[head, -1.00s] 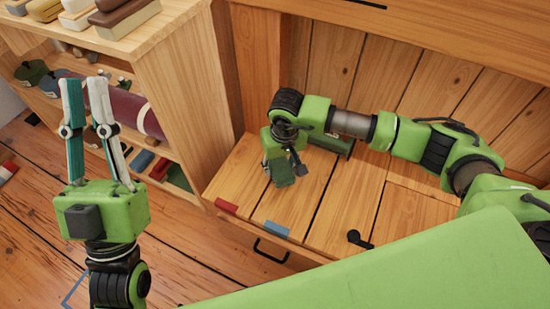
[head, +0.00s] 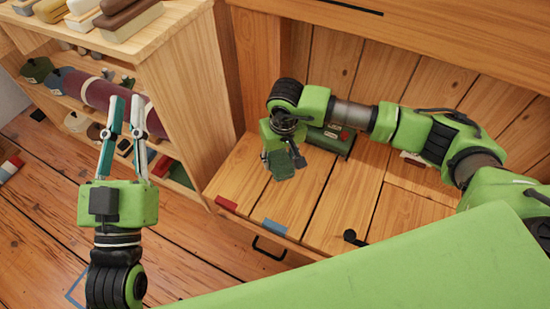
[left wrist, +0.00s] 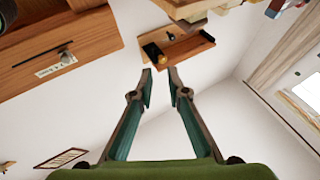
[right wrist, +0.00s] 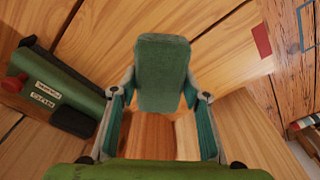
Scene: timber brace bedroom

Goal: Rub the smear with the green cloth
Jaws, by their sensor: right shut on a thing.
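The green cloth (head: 284,166), a small thick pad, is held in my right gripper (head: 280,158) low over the wooden bench top (head: 322,205). In the right wrist view the cloth (right wrist: 162,72) sits between the two fingertips of my right gripper (right wrist: 160,88), which are shut on it. I cannot tell if it touches the wood. No smear stands out clearly; a browner patch (right wrist: 150,137) shows between the fingers, but I cannot tell what it is. My left gripper (head: 126,110) is raised before the shelf, open and empty, also in the left wrist view (left wrist: 159,78).
A dark green box with labels (head: 338,140) stands just beyond my right gripper, also in the right wrist view (right wrist: 62,92). Red (head: 226,203) and blue (head: 276,227) tags mark the bench's front edge. A laden shelf unit (head: 192,95) stands at left. The bench middle is bare.

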